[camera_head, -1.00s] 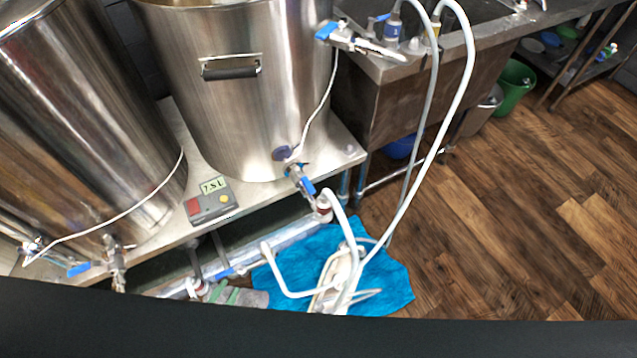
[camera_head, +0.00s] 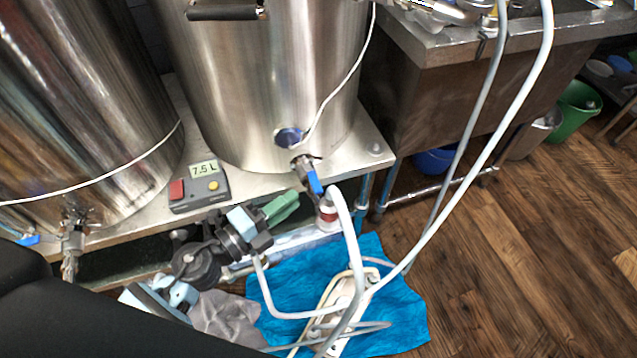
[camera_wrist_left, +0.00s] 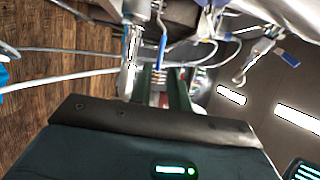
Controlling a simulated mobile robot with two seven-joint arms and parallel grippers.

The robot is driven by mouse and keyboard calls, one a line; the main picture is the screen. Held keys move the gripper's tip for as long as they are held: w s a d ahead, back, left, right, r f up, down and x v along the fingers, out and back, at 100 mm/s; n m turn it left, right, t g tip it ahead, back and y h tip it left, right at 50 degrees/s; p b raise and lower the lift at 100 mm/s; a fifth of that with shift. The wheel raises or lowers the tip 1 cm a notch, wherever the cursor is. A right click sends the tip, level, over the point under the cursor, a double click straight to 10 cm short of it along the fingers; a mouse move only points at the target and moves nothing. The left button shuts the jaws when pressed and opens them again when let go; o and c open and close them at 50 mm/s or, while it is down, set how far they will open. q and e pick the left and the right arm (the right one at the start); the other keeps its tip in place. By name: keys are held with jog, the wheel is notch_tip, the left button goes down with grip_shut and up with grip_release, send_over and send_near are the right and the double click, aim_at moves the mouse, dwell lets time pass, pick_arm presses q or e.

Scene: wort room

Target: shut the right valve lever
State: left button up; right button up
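The right valve (camera_head: 304,170) is on the front of the right steel kettle, low down. Its blue lever (camera_head: 316,183) slants down to the right. In the left wrist view the blue lever (camera_wrist_left: 162,50) shows just beyond the fingers. My left gripper (camera_head: 283,207) has green fingers. They point up and to the right, left of and a little below the lever, apart from it. In the left wrist view the gripper (camera_wrist_left: 162,92) shows a gap between its fingers, with nothing held. My right gripper is not in view.
A control box (camera_head: 199,187) reading 7.5 L sits on the shelf edge. A red-and-white fitting (camera_head: 327,213) with a white hose is close below the lever. The left valve (camera_head: 72,240) is on the other kettle. A blue cloth (camera_head: 400,310) with a pump lies below.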

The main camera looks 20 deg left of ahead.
aim_at(315, 182)
pick_arm(q)
jog(key=shift+x, duration=3.85)
jog(key=shift+c, duration=0.5)
grip_shut()
